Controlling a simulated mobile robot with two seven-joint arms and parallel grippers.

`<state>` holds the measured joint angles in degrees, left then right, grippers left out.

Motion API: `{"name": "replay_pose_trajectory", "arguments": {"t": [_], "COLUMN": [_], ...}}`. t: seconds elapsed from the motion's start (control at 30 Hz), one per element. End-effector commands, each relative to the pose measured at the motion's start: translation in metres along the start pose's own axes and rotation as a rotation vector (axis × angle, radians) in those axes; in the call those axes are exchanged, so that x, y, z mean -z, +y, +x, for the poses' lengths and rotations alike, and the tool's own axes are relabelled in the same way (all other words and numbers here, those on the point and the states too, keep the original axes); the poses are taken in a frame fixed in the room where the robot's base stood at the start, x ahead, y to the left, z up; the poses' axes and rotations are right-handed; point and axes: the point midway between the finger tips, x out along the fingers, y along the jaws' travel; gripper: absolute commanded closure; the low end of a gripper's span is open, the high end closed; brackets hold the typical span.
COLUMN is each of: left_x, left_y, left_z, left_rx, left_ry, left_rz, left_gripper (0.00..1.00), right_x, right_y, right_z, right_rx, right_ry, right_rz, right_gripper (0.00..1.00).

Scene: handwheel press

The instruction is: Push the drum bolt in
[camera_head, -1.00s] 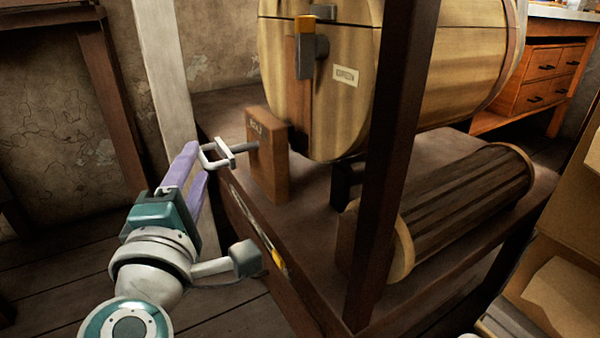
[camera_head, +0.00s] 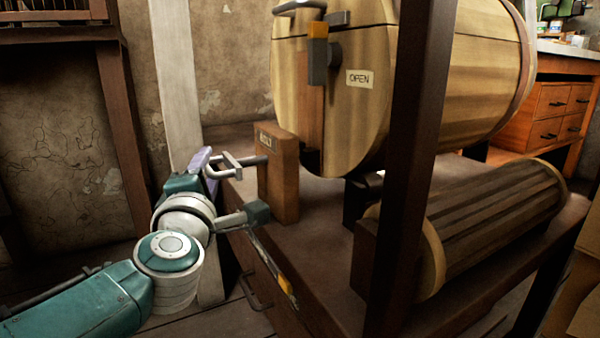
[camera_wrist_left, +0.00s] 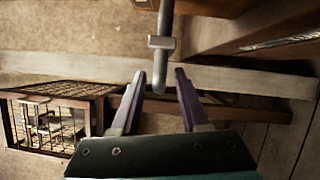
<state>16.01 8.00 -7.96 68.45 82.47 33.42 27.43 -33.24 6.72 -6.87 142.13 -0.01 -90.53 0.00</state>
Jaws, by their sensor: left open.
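The drum bolt is a grey metal rod with a squared loop handle (camera_head: 236,165), sticking out to the left of a wooden block (camera_head: 279,172). The block carries a small label. My left gripper (camera_head: 207,163) is beside the outer end of the handle, its purple fingers partly hidden by its own wrist. In the left wrist view the gripper (camera_wrist_left: 157,88) is open, with nothing clamped between its fingers. The bolt's rod and handle (camera_wrist_left: 162,42) point down toward the gap between the fingertips. Whether the fingers touch the handle cannot be told. My right gripper is out of view.
The wooden drum (camera_head: 345,125) bears an OPEN label and a latch (camera_head: 319,60). A dark post (camera_head: 408,160) stands in front of it. A slatted roller (camera_head: 480,225) lies at right on the bench (camera_head: 320,235). A pale post (camera_head: 176,80) stands behind my gripper.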

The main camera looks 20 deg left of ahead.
Motion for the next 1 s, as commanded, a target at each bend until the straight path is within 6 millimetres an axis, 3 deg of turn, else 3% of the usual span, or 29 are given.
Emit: {"name": "replay_pose_trajectory", "arguments": {"t": [0.23,0.6,1.0], "left_x": [0.0,-0.0001,-0.0003], "left_y": [0.0007,0.0006,0.0009], "left_z": [0.0007,0.0004,0.0005], "left_rx": [0.0,0.0,-0.001], "left_ry": [0.0,-0.001,-0.001], "left_rz": [0.001,0.001,0.001], "left_gripper": [0.57,0.99,1.0], "right_x": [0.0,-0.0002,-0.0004], "right_y": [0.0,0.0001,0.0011], "right_z": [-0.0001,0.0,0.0], "right_rx": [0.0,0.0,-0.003], "right_ry": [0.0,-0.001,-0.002], "right_rz": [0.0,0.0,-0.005], "right_gripper": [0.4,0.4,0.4]}}
